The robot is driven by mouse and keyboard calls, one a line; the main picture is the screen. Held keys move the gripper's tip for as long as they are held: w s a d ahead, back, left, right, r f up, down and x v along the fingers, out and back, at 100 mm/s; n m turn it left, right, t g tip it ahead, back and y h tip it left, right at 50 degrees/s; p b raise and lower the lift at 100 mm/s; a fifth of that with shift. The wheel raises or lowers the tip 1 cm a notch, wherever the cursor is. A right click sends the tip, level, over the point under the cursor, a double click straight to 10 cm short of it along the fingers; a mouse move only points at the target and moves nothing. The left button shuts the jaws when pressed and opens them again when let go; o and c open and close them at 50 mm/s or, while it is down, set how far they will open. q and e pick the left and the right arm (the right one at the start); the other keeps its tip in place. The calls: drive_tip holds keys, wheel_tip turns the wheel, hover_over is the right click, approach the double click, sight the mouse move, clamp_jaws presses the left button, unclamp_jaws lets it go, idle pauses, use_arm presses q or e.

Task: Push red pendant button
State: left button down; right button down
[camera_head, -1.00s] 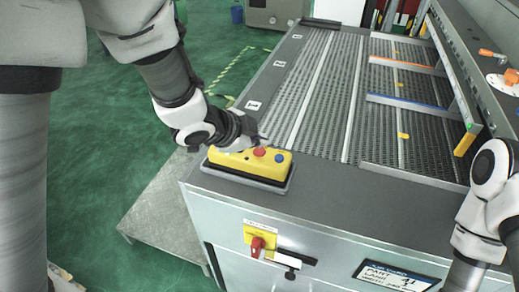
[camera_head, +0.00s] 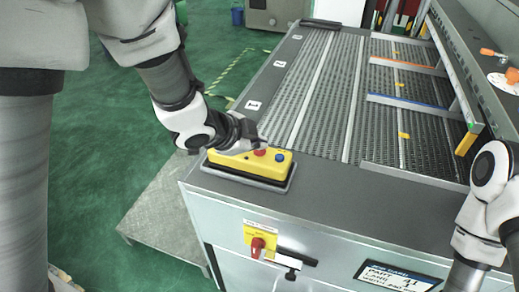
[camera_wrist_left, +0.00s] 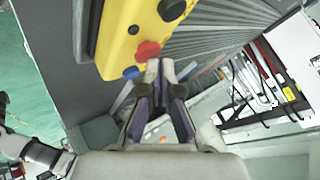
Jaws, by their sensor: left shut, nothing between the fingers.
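The yellow pendant (camera_head: 225,158) lies on a dark base at the near left corner of the machine top. Its red button (camera_head: 261,152) sits beside a blue button (camera_head: 280,158). My left gripper (camera_head: 262,143) is shut and empty, with its tips right at the far edge of the red button. In the left wrist view the closed fingertips (camera_wrist_left: 161,68) overlap the edge of the red button (camera_wrist_left: 147,50). I cannot tell if they touch it. The blue button (camera_wrist_left: 131,72) and a black knob (camera_wrist_left: 171,9) show there too. My right gripper is out of view.
The machine top has grey ribbed panels (camera_head: 320,100) with raised rails and small yellow pieces. A red rotary switch (camera_head: 257,247) is on the front panel. A metal platform (camera_head: 160,215) is on the green floor at left. My right arm is at the right edge.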

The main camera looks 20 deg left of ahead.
sight(258, 152)
use_arm(q)
drive_tip(key=shift+f+b, duration=0.3)
drive_tip(key=shift+f, duration=0.1)
drive_tip(key=shift+r, duration=0.1)
idle(0.4)
drive_tip(key=shift+r+p, duration=0.8)
drive_tip(key=shift+p, duration=0.15)
drive_tip(key=shift+r, duration=0.1)
wheel_tip(258, 152, up, 5)
drive_tip(key=p, duration=0.5)
